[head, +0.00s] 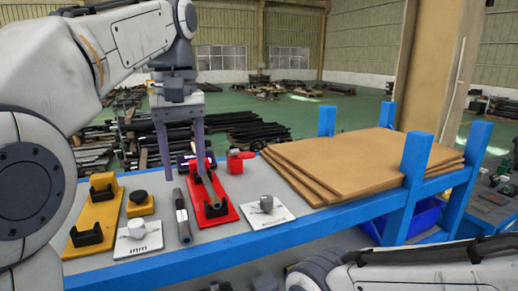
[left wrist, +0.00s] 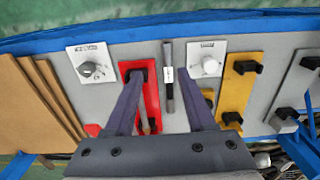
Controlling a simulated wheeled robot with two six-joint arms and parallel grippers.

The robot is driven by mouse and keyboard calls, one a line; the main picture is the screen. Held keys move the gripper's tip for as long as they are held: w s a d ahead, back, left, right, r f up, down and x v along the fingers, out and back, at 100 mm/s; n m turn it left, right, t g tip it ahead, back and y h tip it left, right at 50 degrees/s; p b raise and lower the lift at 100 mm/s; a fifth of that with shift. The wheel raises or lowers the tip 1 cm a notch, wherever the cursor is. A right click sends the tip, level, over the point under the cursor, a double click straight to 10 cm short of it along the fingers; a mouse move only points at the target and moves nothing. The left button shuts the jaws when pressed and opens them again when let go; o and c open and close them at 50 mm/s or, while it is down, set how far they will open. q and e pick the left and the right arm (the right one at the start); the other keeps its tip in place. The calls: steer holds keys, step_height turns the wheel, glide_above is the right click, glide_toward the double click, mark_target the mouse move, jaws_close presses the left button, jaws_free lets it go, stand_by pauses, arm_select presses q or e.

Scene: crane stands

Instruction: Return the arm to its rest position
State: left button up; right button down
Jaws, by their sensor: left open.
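My left gripper (head: 185,176) hangs pointing down over the workbench (head: 276,226), with its two long grey fingers apart and nothing seen between them. It also shows open in the left wrist view (left wrist: 160,74). The red stand also shows in the left wrist view (left wrist: 126,68), partly hidden by a finger. A slim dark tool with a pale band (head: 182,217) lies beside it. My right arm shows at the lower right, but its gripper is out of view.
A yellow stand (head: 99,215) with black holders, a small yellow block (head: 140,205) and white plates with knobs (head: 267,213) are on the bench. Brown sheets (head: 345,160) are stacked on its right. Blue posts (head: 408,185) rise at that end. The air above the bench front is clear.

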arm_select(q)
steer(key=s+d+f+m, duration=0.4)
steer(key=s+d+f, duration=0.15)
steer(key=f, duration=0.35)
steer(key=s+d+f+m, duration=0.45)
steer(key=s+f, duration=0.25)
steer(key=f, duration=0.3)
steer(key=s+f+m+b, duration=0.1)
steer(key=s+f+b, duration=0.1)
steer(key=f, duration=0.4)
steer(key=s+a+f+m+b, duration=0.1)
steer(key=s+f+b, duration=0.2)
steer(key=f+b, duration=0.1)
steer(key=s+a+f+m+h+b, duration=0.1)
steer(key=s+f+b, duration=0.1)
steer(key=f, duration=0.5)
steer(key=shift+s+f+b, duration=0.35)
steer(key=shift+s+b, duration=0.05)
steer(key=shift+b, duration=0.35)
